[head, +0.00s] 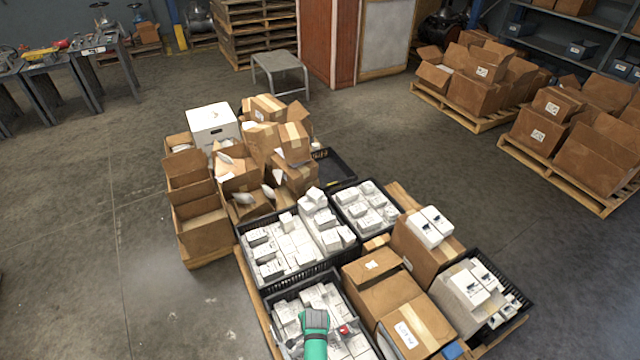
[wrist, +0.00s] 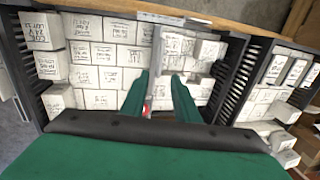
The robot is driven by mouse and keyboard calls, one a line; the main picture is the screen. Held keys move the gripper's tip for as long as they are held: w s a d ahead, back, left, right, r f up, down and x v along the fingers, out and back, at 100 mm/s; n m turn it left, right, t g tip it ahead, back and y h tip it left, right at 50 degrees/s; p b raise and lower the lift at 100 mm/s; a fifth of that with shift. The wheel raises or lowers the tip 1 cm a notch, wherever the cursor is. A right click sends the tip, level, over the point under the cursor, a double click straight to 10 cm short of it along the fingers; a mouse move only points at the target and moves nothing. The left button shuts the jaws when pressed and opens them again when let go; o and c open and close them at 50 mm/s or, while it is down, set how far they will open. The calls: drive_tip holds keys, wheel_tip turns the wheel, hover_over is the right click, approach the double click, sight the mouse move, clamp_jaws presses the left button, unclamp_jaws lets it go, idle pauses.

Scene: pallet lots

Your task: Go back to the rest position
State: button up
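My gripper (head: 314,322) is green and reaches down over the near black crate (head: 268,306) of white boxes in the head view. In the wrist view the two green fingers of my gripper (wrist: 160,82) stand apart, with no box clamped between them. White labelled boxes (wrist: 104,52) lie in rows below and beyond the fingertips. A thin grey upright strip (wrist: 156,50) shows between the fingers with a small red spot near its lower end; I cannot tell what it is. A red item (head: 344,329) also shows beside my gripper in the head view.
A pile of cartons (head: 255,150) stands behind. Loaded pallets (head: 470,112) are at the right. The floor at left (head: 70,240) is clear.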

drive_tip(key=s+d+r+n+t, duration=0.3)
drive_tip(key=s+r, duration=0.1)
drive_tip(key=s, duration=0.5)
drive_tip(key=s+d+r+n+t, duration=0.3)
drive_tip(key=s+r+t, duration=0.15)
drive_tip(key=s, duration=0.55)
drive_tip(key=s+r+n+t, duration=0.2)
drive_tip(key=s+r, duration=0.2)
drive_tip(key=r, duration=0.7)
drive_tip(key=s+r+n+t, duration=0.2)
drive_tip(key=s+r, duration=0.2)
drive_tip(key=r, duration=0.6)
drive_tip(key=s+r+n+t+h, duration=0.1)
drive_tip(key=s+r, duration=0.3)
drive_tip(key=r, duration=0.7)
drive_tip(key=shift+s+d+r+n+t, duration=0.25)
drive_tip(key=shift+d+r+n+t, duration=0.15)
drive_tip(key=shift+t, duration=0.15)
drive_tip(key=shift+w+a, duration=0.1)
drive_tip(key=shift+a, duration=0.05)
